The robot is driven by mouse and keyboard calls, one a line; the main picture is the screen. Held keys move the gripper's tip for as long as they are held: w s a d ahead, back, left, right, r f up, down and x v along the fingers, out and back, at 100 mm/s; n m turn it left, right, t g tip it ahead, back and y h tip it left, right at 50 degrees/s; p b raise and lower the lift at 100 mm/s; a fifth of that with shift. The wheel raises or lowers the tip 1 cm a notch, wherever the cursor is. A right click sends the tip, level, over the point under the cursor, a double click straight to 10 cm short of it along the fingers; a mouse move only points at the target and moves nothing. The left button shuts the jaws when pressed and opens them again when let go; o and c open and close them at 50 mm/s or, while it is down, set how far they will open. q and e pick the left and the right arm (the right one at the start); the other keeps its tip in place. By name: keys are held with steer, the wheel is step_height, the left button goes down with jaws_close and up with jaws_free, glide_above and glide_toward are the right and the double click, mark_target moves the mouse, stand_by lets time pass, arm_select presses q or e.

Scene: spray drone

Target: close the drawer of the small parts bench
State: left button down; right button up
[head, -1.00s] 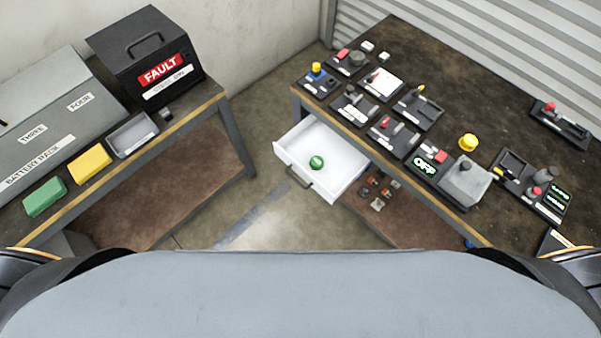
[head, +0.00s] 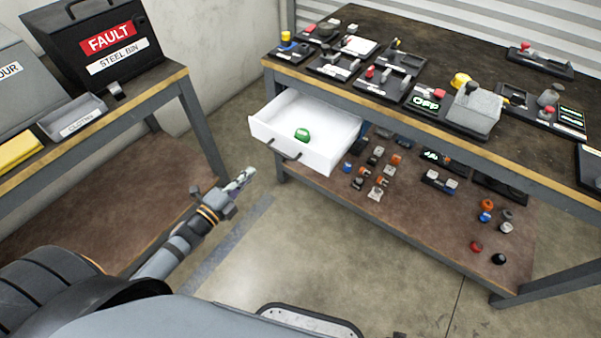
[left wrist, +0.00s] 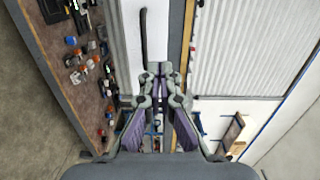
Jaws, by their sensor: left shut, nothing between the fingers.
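The white drawer (head: 330,153) of the small parts bench (head: 420,108) stands pulled out under the left end of the bench top. A green round item (head: 302,135) lies inside it. A dark bar handle (head: 284,151) is on its front. My left gripper (head: 244,176) is shut and empty, in front of the drawer and to its left, apart from it. In the left wrist view my shut fingers (left wrist: 160,70) point toward the white drawer front, with the dark handle (left wrist: 144,45) just beyond the tips. My right gripper is not in view.
The bench top holds several switch panels and a grey box (head: 474,110). Its lower shelf (head: 400,215) holds small coloured parts. At left another bench carries a black steel bin (head: 98,45), a grey tray (head: 72,117) and a yellow block (head: 18,150). The floor between is clear.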

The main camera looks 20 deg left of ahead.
arm_select(q)
steer(key=d, duration=0.1)
steer(key=p, duration=0.1)
glide_toward(287, 138)
steer(key=shift+m, duration=0.3)
steer(key=x, duration=0.5)
steer(key=shift+w, duration=0.4)
steer(key=shift+w+d, duration=0.25)
steer(key=shift+w, duration=0.25)
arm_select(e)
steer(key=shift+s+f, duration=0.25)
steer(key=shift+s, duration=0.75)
arm_select(q)
steer(key=shift+w, duration=0.1)
